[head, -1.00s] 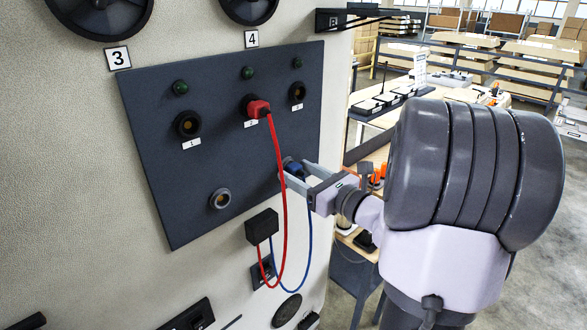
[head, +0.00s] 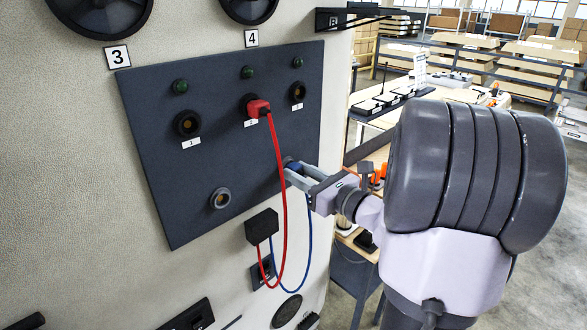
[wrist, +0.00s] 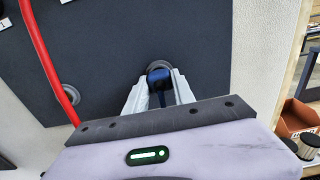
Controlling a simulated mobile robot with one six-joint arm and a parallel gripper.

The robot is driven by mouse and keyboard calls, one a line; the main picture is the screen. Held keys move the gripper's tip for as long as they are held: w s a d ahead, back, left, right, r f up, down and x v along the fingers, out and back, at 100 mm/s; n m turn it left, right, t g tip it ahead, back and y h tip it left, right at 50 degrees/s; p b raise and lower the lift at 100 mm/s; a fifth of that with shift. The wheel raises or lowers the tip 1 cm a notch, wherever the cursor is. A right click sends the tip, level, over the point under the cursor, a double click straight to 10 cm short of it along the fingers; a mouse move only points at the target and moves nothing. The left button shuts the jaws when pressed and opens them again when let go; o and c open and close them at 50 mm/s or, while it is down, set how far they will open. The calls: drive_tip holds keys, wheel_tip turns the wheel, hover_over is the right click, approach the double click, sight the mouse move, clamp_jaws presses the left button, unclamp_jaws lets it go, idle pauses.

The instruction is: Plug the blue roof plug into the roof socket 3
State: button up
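The blue plug (head: 289,163) sits at a round fitting at the lower right of the dark panel (head: 160,170). It also shows in the wrist view (wrist: 158,76), with a grey ring behind it. My gripper (head: 291,172) has its two fingers closed in on the sides of the plug; the wrist view shows one finger on each side (wrist: 158,92). Roof socket 3 (head: 297,92) is at the panel's upper right, under a green lamp, and looks empty. Its label is small. The blue cable (head: 309,235) hangs from the plug's side in a loop to a black box (head: 262,227).
A red plug (head: 258,108) fills the middle upper socket, and its red cable (head: 279,180) hangs down just left of my gripper. Socket 1 (head: 187,123) and a lower-left round fitting (head: 219,198) are empty. A workbench (head: 372,137) stands at the right.

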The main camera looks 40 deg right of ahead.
clamp_jaws()
drive_tip(key=shift+s+f, duration=0.1)
drive_tip(key=shift+s, duration=0.05)
drive_tip(key=s, duration=0.2)
drive_tip(key=s+b, duration=0.1)
drive_tip(key=s, duration=0.2)
drive_tip(key=shift+s+d, duration=0.25)
drive_tip(key=shift+s, duration=0.1)
idle(0.6)
